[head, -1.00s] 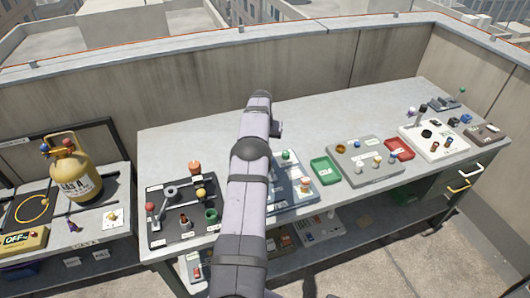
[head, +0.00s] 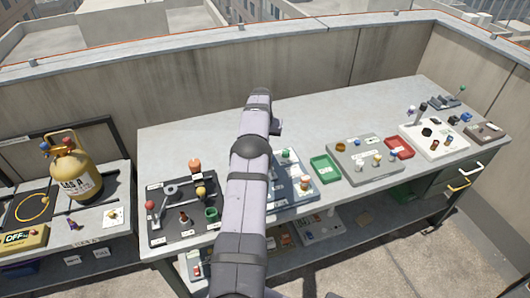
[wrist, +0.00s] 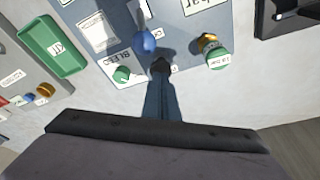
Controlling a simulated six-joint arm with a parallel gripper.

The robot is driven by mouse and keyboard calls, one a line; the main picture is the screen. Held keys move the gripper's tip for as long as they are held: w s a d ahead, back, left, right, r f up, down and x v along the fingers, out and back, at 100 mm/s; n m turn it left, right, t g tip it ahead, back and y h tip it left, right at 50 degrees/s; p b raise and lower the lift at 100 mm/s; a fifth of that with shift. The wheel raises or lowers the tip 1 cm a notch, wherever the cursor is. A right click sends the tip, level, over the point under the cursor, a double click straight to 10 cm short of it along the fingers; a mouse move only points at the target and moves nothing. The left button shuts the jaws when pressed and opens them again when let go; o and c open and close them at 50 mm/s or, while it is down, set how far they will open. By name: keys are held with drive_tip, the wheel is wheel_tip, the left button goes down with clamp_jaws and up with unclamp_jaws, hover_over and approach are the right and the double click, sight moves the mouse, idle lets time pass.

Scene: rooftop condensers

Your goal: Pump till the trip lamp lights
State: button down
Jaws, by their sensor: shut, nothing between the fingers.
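A blue-grey panel (head: 300,183) lies on the bench, partly hidden behind my arm in the head view. In the wrist view the same panel (wrist: 180,45) carries a blue knob (wrist: 145,41) on a pale stem, a green knob (wrist: 122,74) beside a label, and a brass and green fitting (wrist: 214,56). My gripper (wrist: 160,68) is shut and empty, its tips close beside the blue knob. I cannot tell whether they touch. My arm hides the gripper in the head view. I cannot make out a lit trip lamp.
A black board (head: 168,230) with a lever and knobs lies left of my arm. To the right are a green tray (head: 324,169), a grey board (head: 345,176), a red tray (head: 398,147) and a white board (head: 440,150). The bench's back strip is clear.

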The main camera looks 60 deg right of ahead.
drive_tip(key=shift+f+b, duration=0.35)
drive_tip(key=shift+f, duration=0.3)
drive_tip(key=shift+f+b, duration=0.5)
drive_tip(key=shift+f, duration=0.25)
drive_tip(key=shift+r+p, duration=0.8)
drive_tip(key=shift+r, duration=0.65)
drive_tip(key=shift+f, duration=0.25)
